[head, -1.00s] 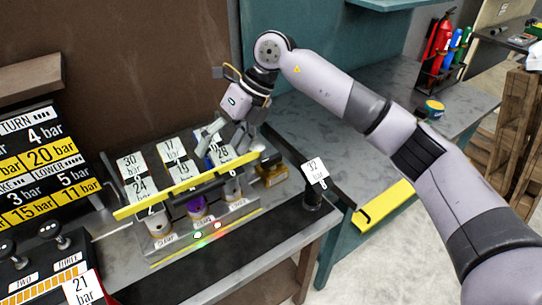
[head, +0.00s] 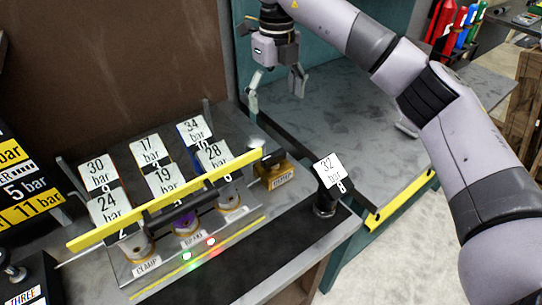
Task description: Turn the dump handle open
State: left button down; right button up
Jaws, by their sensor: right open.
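The left valve (head: 137,247) is labelled CLAMP and the middle purple one (head: 186,222) BRAKE. The label of the right valve (head: 229,200) is too small to read. No label legibly says dump, so I cannot tell which handle is the dump handle. The bar and the pressure tags hide much of the valves. My right gripper (head: 277,94) is open and empty, fingers pointing down, behind and to the right of the panel, apart from it. My left gripper is out of view.
A black post (head: 325,204) with a 32 bar tag (head: 331,173) stands right of the panel. The grey bench top (head: 350,130) behind is mostly clear. Gas bottles (head: 458,30) stand at the far right.

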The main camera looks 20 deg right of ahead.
aim_at(273, 154)
jog(key=f+p, duration=0.1)
jog(key=f, duration=0.5)
jog(key=f+p, duration=0.1)
jog(key=f, duration=0.4)
jog(key=w+f+p, duration=0.1)
jog(key=f, duration=0.5)
jog(key=shift+f, duration=0.9)
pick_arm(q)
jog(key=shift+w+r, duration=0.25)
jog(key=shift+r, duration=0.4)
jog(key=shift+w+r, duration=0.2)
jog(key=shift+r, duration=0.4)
pick_arm(e)
jog(key=shift+c, duration=0.5)
jog(key=c, duration=1.1)
jog(key=shift+o, duration=0.2)
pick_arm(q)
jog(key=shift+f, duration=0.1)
